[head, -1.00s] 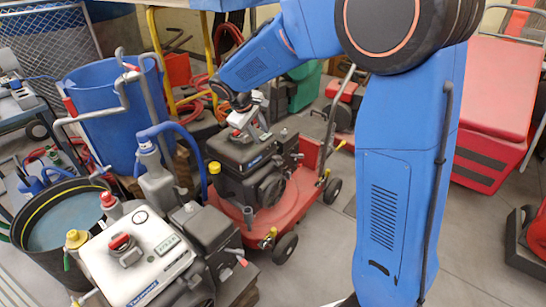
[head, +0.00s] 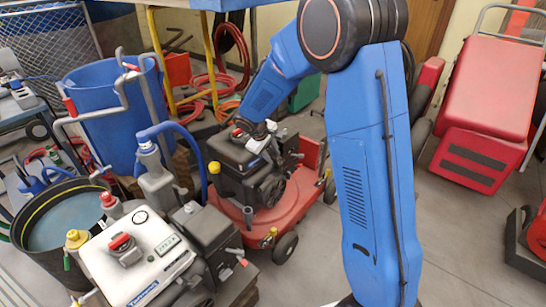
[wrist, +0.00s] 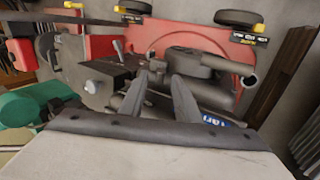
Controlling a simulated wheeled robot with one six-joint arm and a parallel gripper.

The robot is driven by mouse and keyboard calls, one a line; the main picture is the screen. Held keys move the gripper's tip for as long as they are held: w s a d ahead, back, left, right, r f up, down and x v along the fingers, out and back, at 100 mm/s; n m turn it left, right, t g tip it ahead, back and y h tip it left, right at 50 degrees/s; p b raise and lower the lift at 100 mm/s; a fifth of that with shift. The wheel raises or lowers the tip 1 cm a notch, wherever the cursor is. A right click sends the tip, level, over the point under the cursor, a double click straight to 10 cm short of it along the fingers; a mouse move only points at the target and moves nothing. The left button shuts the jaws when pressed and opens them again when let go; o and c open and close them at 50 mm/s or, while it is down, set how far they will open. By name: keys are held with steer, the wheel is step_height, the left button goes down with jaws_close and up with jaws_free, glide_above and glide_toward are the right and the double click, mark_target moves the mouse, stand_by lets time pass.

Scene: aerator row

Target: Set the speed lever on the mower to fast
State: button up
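The mower has a red deck (head: 285,205) with a dark engine (head: 236,160) on top, in the middle of the head view. In the wrist view the red deck (wrist: 185,40) lies beyond the engine, with small yellow-marked labels and black wheels at its far edge. My gripper (head: 268,138) is low over the engine top in the head view. In the wrist view its two dark fingers (wrist: 160,80) are apart with a gap between them, pointing at the engine parts. I cannot make out the speed lever clearly or tell whether a finger touches anything.
A white-topped machine with a red knob (head: 150,258) stands in front left. A black bucket (head: 58,225) and a blue bin (head: 110,115) stand at left. A red machine (head: 490,110) stands at right. Grey floor is free right of the mower.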

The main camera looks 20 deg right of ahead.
steer(key=shift+x, duration=0.85)
jaws_close()
